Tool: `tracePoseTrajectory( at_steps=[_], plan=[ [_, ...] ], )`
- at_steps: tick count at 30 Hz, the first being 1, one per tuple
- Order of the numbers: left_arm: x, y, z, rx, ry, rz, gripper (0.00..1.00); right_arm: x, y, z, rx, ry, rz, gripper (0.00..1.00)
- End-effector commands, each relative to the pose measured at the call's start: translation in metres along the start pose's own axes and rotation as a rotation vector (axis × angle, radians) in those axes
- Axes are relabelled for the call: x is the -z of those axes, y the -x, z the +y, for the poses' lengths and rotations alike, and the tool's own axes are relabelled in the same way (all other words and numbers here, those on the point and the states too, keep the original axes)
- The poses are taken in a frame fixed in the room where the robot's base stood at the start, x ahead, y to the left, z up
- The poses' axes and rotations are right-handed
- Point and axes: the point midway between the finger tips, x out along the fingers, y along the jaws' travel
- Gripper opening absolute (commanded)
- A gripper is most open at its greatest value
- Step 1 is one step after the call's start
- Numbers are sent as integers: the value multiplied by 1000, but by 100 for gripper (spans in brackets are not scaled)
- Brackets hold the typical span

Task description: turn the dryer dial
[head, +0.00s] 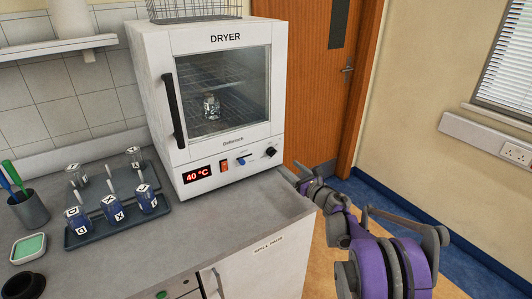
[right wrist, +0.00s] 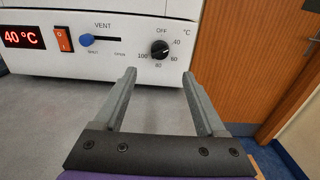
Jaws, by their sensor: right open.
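The white dryer (head: 226,160) stands on the counter with its door closed. Its black round dial (head: 270,152) is at the lower right of the front panel. In the right wrist view the dial (right wrist: 159,48) is ringed by marks OFF, 40, 60, 80 and 100; I cannot read its pointer surely. The red display (right wrist: 22,37) reads 40 °C. My right gripper (right wrist: 159,76) is open and empty, its fingers pointing at the panel with the dial ahead between the tips, apart from it. In the head view the right gripper (head: 291,178) is at the counter's right edge. My left gripper is not in view.
An orange rocker switch (right wrist: 62,40) and a blue vent slider (right wrist: 87,40) sit left of the dial. A dark tray (head: 75,240) with several labelled bottles stands left of the dryer. The counter (head: 220,210) in front is clear. A wooden door (head: 325,80) stands behind.

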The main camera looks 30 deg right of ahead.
Motion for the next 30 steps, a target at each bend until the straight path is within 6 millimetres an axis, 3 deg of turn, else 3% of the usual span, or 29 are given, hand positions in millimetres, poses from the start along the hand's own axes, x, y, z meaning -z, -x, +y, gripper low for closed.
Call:
tracePoseTrajectory(
  at_steps=[15,21,29,30],
  plan=[
    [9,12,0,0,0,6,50,-2,-88,1,1,-6,-2,73],
    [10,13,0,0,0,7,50,-2,-102,1,1,-6,-1,73],
    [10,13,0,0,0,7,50,-1,-102,1,2,-6,-1,73],
    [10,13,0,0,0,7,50,-1,-102,1,2,-6,-1,68]
  ],
)
